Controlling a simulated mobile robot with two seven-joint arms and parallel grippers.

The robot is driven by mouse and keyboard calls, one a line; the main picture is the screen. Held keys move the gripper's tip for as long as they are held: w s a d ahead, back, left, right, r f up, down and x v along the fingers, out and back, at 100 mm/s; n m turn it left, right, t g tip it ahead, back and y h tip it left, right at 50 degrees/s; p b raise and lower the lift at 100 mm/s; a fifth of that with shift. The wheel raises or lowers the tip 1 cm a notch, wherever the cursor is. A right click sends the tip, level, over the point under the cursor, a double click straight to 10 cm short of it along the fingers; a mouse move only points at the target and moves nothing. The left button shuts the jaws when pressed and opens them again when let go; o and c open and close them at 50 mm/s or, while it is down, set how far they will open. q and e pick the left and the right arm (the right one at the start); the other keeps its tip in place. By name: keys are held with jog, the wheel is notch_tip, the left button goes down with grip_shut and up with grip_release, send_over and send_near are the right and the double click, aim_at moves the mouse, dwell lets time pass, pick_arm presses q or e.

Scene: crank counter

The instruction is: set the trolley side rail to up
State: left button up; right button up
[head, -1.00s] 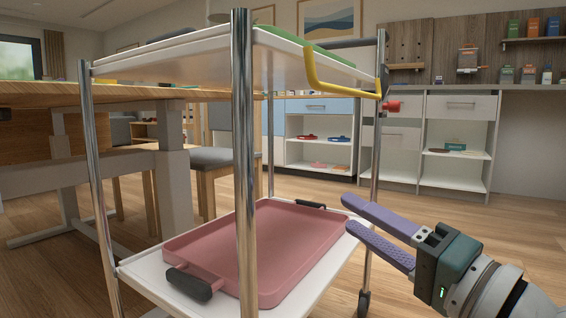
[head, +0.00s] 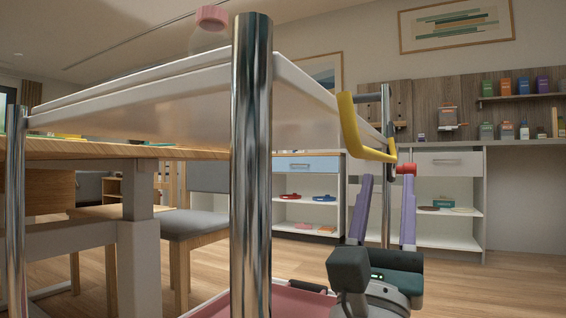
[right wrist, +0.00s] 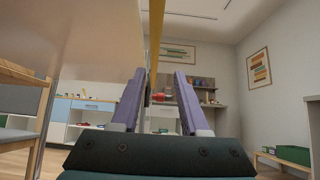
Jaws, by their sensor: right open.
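The trolley's side rail is a yellow bar (head: 352,125) hanging along the right side of the white top shelf (head: 160,105), its near end bent. It also shows in the right wrist view (right wrist: 156,35), rising from between the fingertips' direction. A red knob (head: 406,168) is by the far post at the rail's far end; a red part also shows between the fingers in the right wrist view (right wrist: 161,98). My right gripper (head: 386,185) is open, with purple fingers pointing up, below the rail. Whether it touches the rail is unclear. My left gripper is out of view.
A chrome post (head: 252,180) stands close in front. A pink tray (head: 300,300) lies low on the trolley. A wooden table (head: 100,150) and grey chair (head: 195,222) are at left. Cabinets (head: 450,165) stand behind. The floor to the right looks clear.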

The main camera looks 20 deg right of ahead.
aim_at(385, 161)
jog(key=x, duration=0.4)
jog(key=w+x, duration=0.1)
jog(key=x, duration=0.1)
jog(key=shift+w+a+b, duration=0.1)
jog(key=shift+a+b, duration=0.15)
jog(key=shift+b, duration=0.05)
jog(key=shift+d+r, duration=0.1)
jog(key=shift+s, duration=0.3)
jog(key=shift+w, duration=0.25)
jog(key=shift+c, duration=1.4)
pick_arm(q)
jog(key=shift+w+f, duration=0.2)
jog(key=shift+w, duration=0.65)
pick_arm(e)
grip_shut()
